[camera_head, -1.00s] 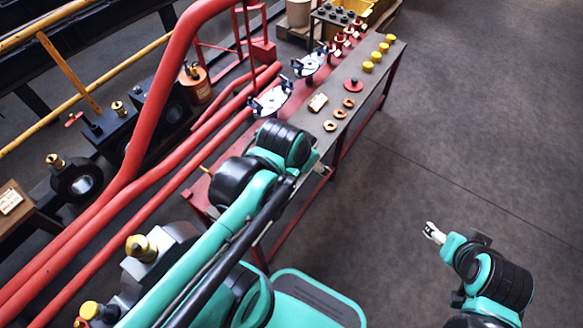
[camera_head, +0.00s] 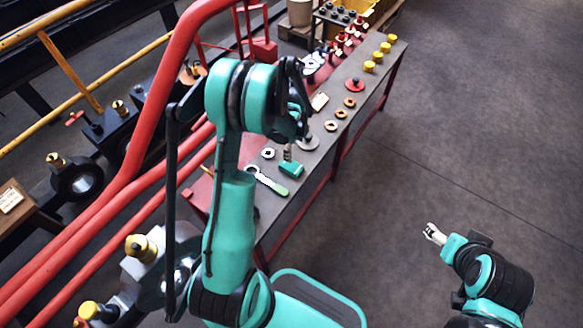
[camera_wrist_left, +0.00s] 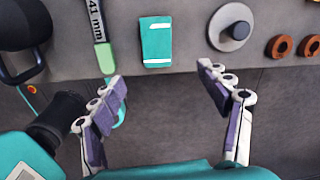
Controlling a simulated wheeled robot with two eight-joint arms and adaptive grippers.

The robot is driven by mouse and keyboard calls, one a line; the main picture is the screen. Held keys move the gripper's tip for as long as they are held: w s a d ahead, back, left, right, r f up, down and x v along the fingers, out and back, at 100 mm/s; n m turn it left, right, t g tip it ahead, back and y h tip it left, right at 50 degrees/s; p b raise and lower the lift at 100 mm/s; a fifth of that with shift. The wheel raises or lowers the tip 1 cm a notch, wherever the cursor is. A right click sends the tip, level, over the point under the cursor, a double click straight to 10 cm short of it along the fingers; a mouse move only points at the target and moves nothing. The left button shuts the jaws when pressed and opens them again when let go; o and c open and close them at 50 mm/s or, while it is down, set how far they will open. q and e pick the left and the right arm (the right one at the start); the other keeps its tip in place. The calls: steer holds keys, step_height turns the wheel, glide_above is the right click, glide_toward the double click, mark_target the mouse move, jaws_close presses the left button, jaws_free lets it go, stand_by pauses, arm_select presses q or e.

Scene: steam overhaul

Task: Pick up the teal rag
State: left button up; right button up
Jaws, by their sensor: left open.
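The teal rag (camera_wrist_left: 156,42), a flat folded piece with white stripes near its ends, lies on the grey bench top in the left wrist view. In the head view the rag (camera_head: 291,170) is by the bench's near edge. My left gripper (camera_wrist_left: 163,84) is open and empty, its fingers spread just short of the rag and not touching it. In the head view the left gripper (camera_head: 288,152) is mostly hidden by my arm. My right gripper (camera_head: 434,233) is off to the right over bare floor, too small to tell its opening.
A spanner with a green end (camera_wrist_left: 105,52), marked 41 mm, lies left of the rag. A grey disc with a knob (camera_wrist_left: 231,28) and copper rings (camera_wrist_left: 281,46) lie to its right. Yellow caps (camera_head: 369,66) stand farther along the bench (camera_head: 318,160). Red pipes (camera_head: 150,110) run at left.

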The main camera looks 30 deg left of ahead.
arm_select(q)
steer(key=m+b, duration=0.1)
steer(key=m, duration=0.1)
glide_above(291, 165)
steer(key=shift+g, duration=0.3)
steer(key=f, duration=0.8)
steer(key=shift+s+f, duration=0.1)
steer(key=shift+s, duration=0.1)
steer(key=f+b, duration=0.2)
steer(key=f, duration=0.1)
steer(key=f+b, duration=0.1)
steer(key=f, duration=0.1)
steer(key=shift+w+a, duration=0.15)
steer(key=shift+w, duration=0.1)
steer(key=shift+r, duration=0.1)
steer(key=c, duration=1.4)
steer(key=shift+o, duration=0.2)
steer(key=shift+r+p, duration=0.4)
steer(key=shift+r, duration=0.3)
step_height(291, 165, up, 3)
steer(key=shift+f+p, duration=0.1)
steer(key=shift+p, duration=0.7)
steer(key=d+r+p, duration=0.4)
steer(key=d+r, duration=0.2)
steer(key=d, duration=0.5)
steer(key=shift+d+r, duration=0.4)
